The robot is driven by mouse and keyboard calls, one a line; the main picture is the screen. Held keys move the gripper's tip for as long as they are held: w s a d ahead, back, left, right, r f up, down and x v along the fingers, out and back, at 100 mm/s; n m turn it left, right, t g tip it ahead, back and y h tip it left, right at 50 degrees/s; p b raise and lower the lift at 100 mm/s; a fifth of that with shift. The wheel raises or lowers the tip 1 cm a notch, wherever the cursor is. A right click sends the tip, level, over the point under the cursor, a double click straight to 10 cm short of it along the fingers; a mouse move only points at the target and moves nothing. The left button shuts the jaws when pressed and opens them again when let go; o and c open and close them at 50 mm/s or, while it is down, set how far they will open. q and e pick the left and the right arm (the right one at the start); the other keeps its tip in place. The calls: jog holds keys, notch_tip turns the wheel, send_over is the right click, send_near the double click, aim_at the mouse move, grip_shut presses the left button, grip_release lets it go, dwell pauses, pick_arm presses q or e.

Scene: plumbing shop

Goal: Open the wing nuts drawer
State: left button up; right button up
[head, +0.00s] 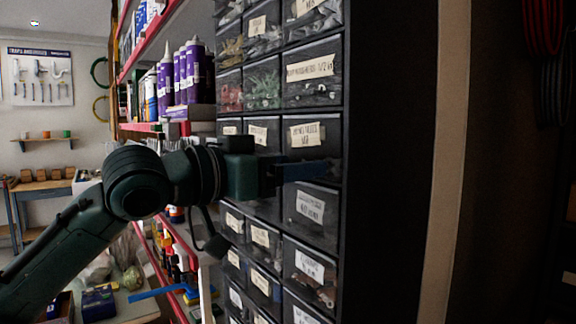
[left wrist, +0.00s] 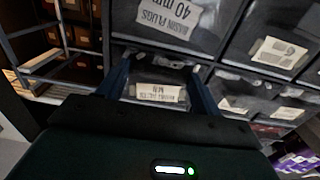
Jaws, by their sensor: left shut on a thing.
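The drawer cabinet (head: 391,150) is dark, with columns of small clear-fronted drawers carrying paper labels. The wing nuts drawer (head: 306,134) is in its right column, and its front looks about flush with the drawers around it. Its label also shows upside down in the left wrist view (left wrist: 160,93), too small to read fully. My left gripper (head: 300,172) is at the lower part of this drawer's front, its blue fingers (left wrist: 160,72) on either side and shut on its handle. The fingers hide the handle itself. My right gripper is not in view.
The basin plugs drawer (head: 311,206) is directly below, and a drawer of loose parts (head: 313,70) is above. Shelves with purple bottles (head: 186,75) stand left of the cabinet. A counter (head: 138,306) with goods is at lower left. A pale post (head: 445,160) stands at right.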

pick_arm(q)
jog(key=c, duration=0.5)
jog(key=v, duration=1.3)
jog(key=shift+a+r, duration=0.1)
jog(key=shift+a, duration=0.05)
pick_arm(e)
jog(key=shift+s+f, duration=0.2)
pick_arm(q)
jog(key=o, duration=1.4)
jog(key=shift+s, duration=0.1)
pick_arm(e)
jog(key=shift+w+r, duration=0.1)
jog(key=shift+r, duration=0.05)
pick_arm(q)
jog(key=shift+b+v, duration=2.4)
jog(key=shift+v, duration=4.15)
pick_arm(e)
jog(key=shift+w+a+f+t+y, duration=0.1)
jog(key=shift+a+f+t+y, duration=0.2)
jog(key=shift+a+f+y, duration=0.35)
